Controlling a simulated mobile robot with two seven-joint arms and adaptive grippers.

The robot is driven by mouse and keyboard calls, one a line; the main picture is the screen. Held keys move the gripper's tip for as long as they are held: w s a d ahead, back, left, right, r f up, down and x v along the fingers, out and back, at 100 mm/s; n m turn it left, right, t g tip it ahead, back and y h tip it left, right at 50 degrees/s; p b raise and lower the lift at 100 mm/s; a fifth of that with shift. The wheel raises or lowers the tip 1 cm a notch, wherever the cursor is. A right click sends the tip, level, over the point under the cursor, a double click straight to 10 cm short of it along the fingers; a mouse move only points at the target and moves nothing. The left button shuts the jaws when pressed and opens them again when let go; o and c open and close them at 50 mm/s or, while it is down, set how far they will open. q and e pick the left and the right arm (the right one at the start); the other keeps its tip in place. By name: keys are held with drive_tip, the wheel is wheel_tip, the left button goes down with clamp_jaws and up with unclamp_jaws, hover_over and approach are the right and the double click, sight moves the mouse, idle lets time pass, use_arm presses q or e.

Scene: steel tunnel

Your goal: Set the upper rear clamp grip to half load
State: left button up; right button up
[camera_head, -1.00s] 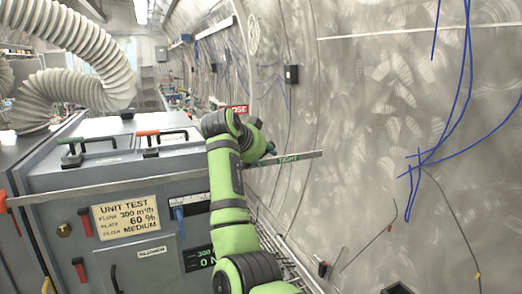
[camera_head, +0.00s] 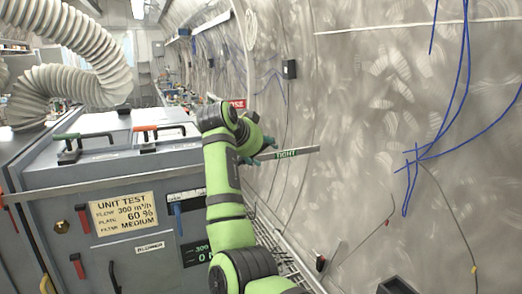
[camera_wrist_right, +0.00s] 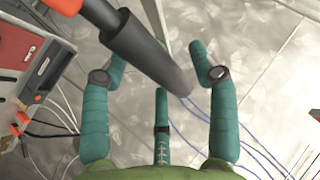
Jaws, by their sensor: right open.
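In the right wrist view a dark rounded grip on an orange-red lever, apparently the upper rear clamp grip (camera_wrist_right: 150,58), slants from the upper left down into the space between my fingers. My right gripper (camera_wrist_right: 157,60) is open, with teal fingers on both sides of the grip and a third below. I cannot tell whether any finger touches it. In the head view my right gripper (camera_head: 264,146) is at the unit's rear edge, between a red label ending in "OSE" (camera_head: 238,104) and a green TIGHT label (camera_head: 286,154). My arm hides the grip there. My left gripper is out of view.
The grey test unit (camera_head: 110,168) stands at left, with a green-ended handle (camera_head: 84,146) and an orange-ended handle (camera_head: 158,130) on top. Red levers (camera_head: 83,219) are on its front. A ribbed white hose (camera_head: 75,40) arches above. The curved steel wall (camera_head: 380,120) is at right.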

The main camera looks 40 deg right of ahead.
drive_tip(key=v, duration=1.1)
drive_tip(key=shift+a, duration=0.1)
